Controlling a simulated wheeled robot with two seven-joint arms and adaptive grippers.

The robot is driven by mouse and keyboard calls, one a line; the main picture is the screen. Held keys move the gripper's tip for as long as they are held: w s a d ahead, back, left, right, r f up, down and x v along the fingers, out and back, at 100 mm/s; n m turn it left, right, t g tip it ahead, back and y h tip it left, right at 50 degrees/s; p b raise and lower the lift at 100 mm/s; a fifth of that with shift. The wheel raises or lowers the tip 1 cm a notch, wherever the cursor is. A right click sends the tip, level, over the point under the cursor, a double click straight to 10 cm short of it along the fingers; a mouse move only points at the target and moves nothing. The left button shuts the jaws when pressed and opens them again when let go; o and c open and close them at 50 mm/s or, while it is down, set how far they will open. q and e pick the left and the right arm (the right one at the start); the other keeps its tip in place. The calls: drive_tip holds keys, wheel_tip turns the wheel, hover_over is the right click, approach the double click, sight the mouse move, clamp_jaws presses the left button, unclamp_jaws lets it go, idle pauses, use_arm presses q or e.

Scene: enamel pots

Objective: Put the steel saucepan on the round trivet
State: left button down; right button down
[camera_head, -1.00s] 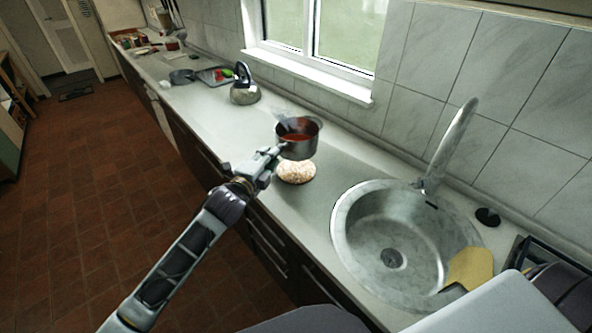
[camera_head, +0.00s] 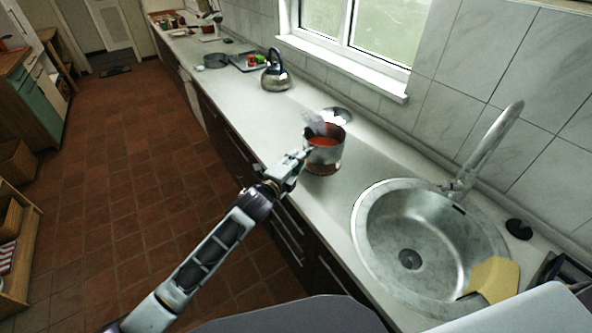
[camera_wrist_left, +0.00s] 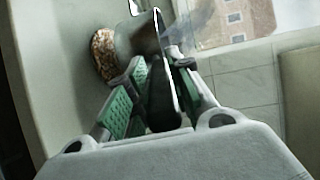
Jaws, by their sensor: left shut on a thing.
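The steel saucepan (camera_head: 325,153) has red contents and is upright over the counter. My left gripper (camera_head: 299,157) is shut on its handle, which points toward me. The round trivet (camera_head: 322,170), speckled brown, lies on the counter directly under the saucepan, partly hidden by it. In the left wrist view the trivet (camera_wrist_left: 103,54) shows beside the base of the saucepan (camera_wrist_left: 137,38), with the handle between the green finger pads of my gripper (camera_wrist_left: 160,70). I cannot tell whether the saucepan touches the trivet. My right gripper is not in view.
A round sink (camera_head: 425,245) with a tall tap (camera_head: 485,150) is to the right, a yellow cloth or board (camera_head: 494,277) at its edge. A kettle (camera_head: 276,72) stands farther back. A shiny round object (camera_head: 338,115) lies behind the saucepan. Counter left of it is clear.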

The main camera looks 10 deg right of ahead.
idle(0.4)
use_arm(q)
drive_tip(key=shift+f, duration=1.85)
drive_tip(key=c, duration=1.3)
unclamp_jaws()
drive_tip(key=shift+f, duration=0.15)
drive_tip(key=shift+a, duration=0.1)
drive_tip(key=shift+b+v, duration=0.3)
drive_tip(key=shift+v, duration=5.7)
drive_tip(key=shift+s, duration=0.1)
